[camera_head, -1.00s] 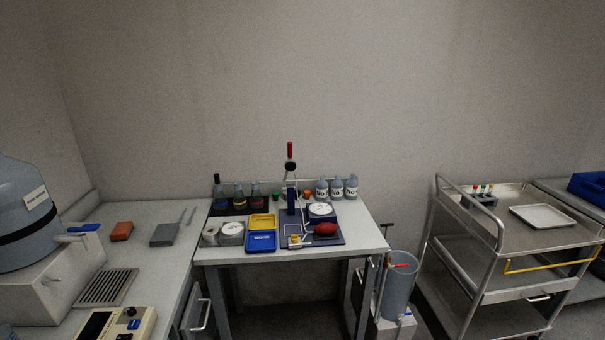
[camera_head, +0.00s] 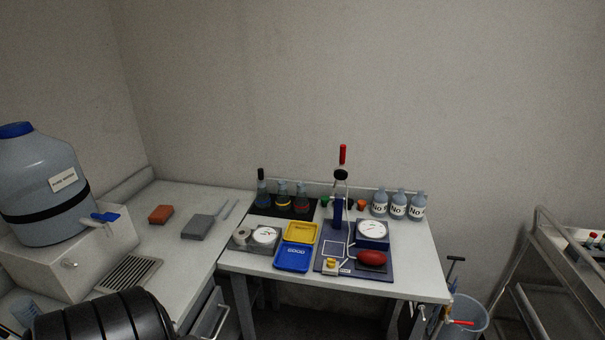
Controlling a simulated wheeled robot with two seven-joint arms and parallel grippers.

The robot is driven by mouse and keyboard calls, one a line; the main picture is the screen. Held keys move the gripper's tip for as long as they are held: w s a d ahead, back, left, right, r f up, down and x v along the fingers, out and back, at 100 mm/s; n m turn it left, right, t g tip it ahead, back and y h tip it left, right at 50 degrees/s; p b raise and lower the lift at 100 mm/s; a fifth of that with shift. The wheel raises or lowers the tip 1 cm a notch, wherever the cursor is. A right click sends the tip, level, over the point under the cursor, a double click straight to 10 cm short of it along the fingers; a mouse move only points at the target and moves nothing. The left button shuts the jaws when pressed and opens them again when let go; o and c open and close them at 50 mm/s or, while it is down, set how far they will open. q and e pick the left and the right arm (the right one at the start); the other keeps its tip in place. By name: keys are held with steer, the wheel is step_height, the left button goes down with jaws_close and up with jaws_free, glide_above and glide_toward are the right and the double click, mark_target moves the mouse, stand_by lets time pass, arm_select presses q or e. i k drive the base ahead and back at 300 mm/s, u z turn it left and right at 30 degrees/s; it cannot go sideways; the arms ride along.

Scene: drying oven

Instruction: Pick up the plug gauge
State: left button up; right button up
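I cannot pick out the plug gauge with certainty. A slim upright device with a red top (camera_head: 342,155) stands on a dark blue mat (camera_head: 325,266) on the white table. The mat also carries a dial gauge (camera_head: 372,232), a red oval bulb (camera_head: 371,258) and a small yellow-topped piece (camera_head: 330,264). Left of the mat are a yellow tray (camera_head: 301,232), a blue tray marked GOOD (camera_head: 292,259), and a grey piece with a round white dial (camera_head: 264,236). Neither gripper shows in the head view.
Several bottles (camera_head: 398,205) line the table's back. The left counter holds a large water jug (camera_head: 45,190), an orange block (camera_head: 161,214), a grey block (camera_head: 197,228) and a grate (camera_head: 128,274). A bucket (camera_head: 468,314) stands at right, and a steel cart (camera_head: 550,255) beyond it.

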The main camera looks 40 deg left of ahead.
mark_target(260, 179)
steer(key=u, duration=0.15)
steer(key=i, duration=0.95)
steer(key=u, duration=0.4)
